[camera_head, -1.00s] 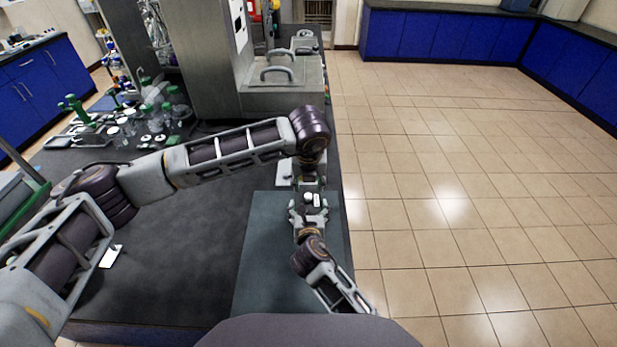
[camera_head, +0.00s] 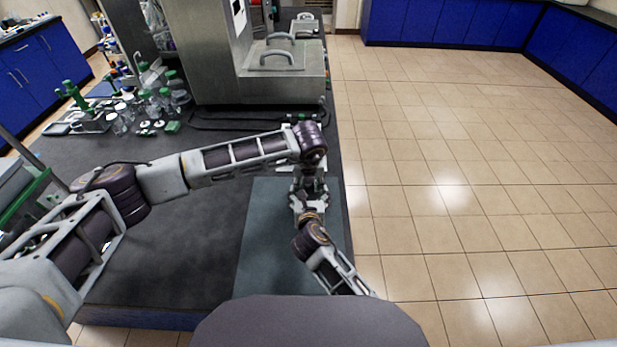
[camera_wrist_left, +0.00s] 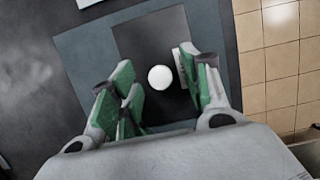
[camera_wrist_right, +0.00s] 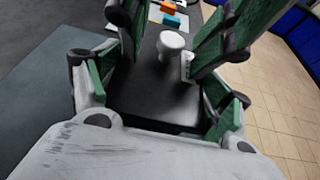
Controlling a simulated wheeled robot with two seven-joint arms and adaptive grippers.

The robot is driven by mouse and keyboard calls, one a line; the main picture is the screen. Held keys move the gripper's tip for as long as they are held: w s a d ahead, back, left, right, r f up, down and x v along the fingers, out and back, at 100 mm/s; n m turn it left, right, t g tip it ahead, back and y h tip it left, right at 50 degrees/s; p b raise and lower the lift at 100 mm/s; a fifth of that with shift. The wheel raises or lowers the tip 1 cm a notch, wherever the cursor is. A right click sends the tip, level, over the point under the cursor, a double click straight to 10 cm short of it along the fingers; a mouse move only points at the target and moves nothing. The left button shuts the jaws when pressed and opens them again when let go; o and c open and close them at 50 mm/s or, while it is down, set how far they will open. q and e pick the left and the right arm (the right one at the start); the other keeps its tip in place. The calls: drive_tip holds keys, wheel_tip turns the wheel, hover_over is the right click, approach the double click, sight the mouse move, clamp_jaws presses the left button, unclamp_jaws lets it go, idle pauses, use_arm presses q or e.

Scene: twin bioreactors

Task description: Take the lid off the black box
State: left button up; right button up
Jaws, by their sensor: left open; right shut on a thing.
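The black box (camera_wrist_right: 150,95) lies on the dark mat with a white round knob (camera_wrist_right: 172,42) on its top; a pale label (camera_wrist_right: 187,66) is beside the knob. In the left wrist view the knob (camera_wrist_left: 160,78) shows between the green-padded fingers of my left gripper (camera_wrist_left: 160,88), which is open and apart from it. My right gripper (camera_wrist_right: 165,95) is shut on the near part of the box, one finger on each side. In the head view my left arm and wrist hide most of the box.
The mat (camera_head: 265,250) lies along the bench's right edge, with tiled floor (camera_head: 450,200) beyond. A steel machine (camera_head: 285,85) stands behind. Glass bottles (camera_head: 155,105) stand at back left. The middle of the bench is bare.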

use_arm(q)
clamp_jaws()
idle(0.4)
drive_tip(key=shift+r, duration=0.35)
use_arm(e)
drive_tip(key=shift+f, duration=0.1)
idle(0.4)
